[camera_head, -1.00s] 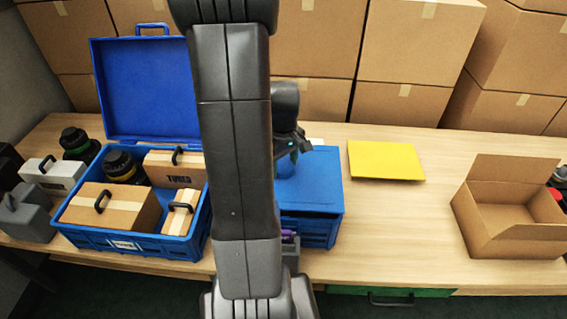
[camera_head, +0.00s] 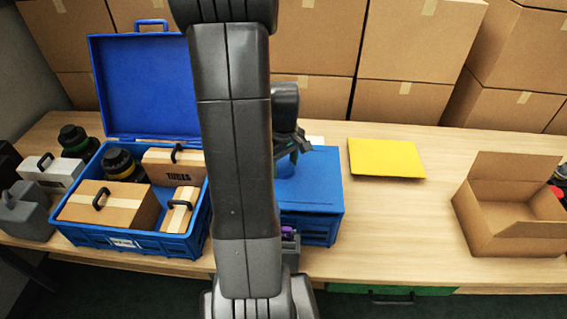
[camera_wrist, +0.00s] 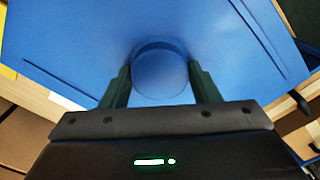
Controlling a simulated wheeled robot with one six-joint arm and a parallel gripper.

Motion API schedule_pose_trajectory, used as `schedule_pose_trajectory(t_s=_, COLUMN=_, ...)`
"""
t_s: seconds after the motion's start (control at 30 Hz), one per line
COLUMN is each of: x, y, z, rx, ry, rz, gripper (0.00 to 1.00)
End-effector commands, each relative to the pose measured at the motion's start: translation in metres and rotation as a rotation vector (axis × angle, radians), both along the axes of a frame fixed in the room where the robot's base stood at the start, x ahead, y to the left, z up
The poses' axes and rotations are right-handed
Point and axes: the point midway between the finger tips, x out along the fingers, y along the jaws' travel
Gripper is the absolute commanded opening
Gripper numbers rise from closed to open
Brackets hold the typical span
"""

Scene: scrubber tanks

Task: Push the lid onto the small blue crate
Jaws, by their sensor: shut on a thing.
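The small blue crate (camera_head: 322,230) stands on the table right of my arm, which hides its left part. The flat blue lid (camera_head: 318,180) lies over its top; I cannot tell whether it sits fully down. My gripper (camera_head: 300,150) is above the lid, partly hidden behind my arm. In the wrist view my gripper (camera_wrist: 160,88) has a finger on each side of a round blue knob (camera_wrist: 161,74) on the lid (camera_wrist: 70,40), and it is shut on that knob.
A large open blue crate (camera_head: 150,243) with cartons and a dark jar stands left. A yellow folder (camera_head: 386,158) lies right of the small crate. An open cardboard box (camera_head: 510,225) stands far right. Stacked cartons (camera_head: 405,60) line the back. Table between folder and box is clear.

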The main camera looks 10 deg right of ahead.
Motion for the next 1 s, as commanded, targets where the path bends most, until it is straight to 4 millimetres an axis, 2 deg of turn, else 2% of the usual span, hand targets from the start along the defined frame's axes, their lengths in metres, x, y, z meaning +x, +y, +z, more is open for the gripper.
schedule_pose_trajectory(t_s=1.0, x=0.0001, y=0.0000, z=-0.0078, rx=0.000, ry=0.000, rz=0.000, gripper=0.27)
